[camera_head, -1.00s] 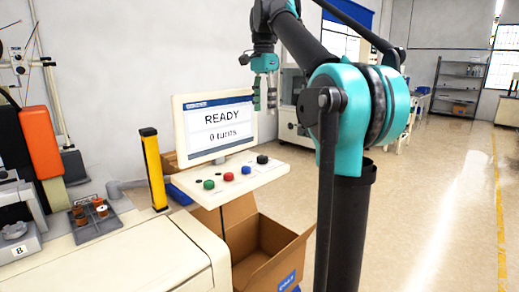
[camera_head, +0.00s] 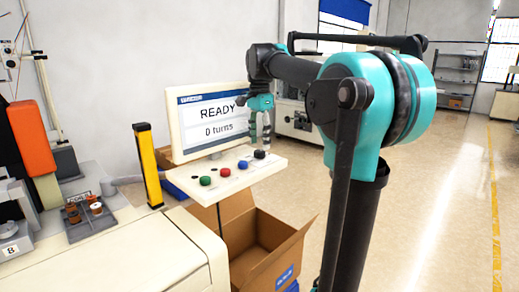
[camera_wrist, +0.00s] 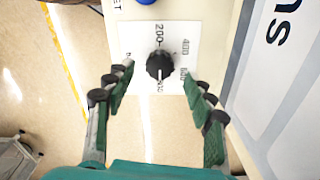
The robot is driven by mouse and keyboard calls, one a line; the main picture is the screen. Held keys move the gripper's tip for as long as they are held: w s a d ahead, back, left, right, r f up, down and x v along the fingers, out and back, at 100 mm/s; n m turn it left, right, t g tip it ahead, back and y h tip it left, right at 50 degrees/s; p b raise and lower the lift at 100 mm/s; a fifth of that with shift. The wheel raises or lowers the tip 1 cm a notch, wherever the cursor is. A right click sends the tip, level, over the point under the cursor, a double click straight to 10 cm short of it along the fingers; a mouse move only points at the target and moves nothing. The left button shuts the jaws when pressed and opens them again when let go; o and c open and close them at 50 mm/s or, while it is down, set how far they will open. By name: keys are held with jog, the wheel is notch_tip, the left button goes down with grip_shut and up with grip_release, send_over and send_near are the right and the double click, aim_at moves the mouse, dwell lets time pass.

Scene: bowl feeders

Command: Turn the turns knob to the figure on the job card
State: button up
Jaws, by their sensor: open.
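The black turns knob (camera_wrist: 160,65) sits on a white dial plate (camera_wrist: 127,38) in the wrist view. Printed figures surround it; 200 and 400 can be read, the others are unclear. A pale mark shows on the knob's lower side in that view. My gripper (camera_wrist: 157,78) is open, its fingertips apart on either side of the knob, not closed on it. In the head view my gripper (camera_head: 259,136) hangs just above the black knob (camera_head: 260,154) at the panel's right end. The screen (camera_head: 213,120) reads READY, 0 turns. I cannot make out a job card.
Green (camera_head: 205,181), red (camera_head: 226,172) and blue (camera_head: 243,165) controls line the white panel (camera_head: 230,186) left of the knob. A yellow post (camera_head: 151,165) stands left of the screen. An open cardboard box (camera_head: 262,235) is below the panel. Open floor lies to the right.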

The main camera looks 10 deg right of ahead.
aim_at(260, 151)
jog(key=shift+f, duration=1.7)
jog(key=c, duration=1.2)
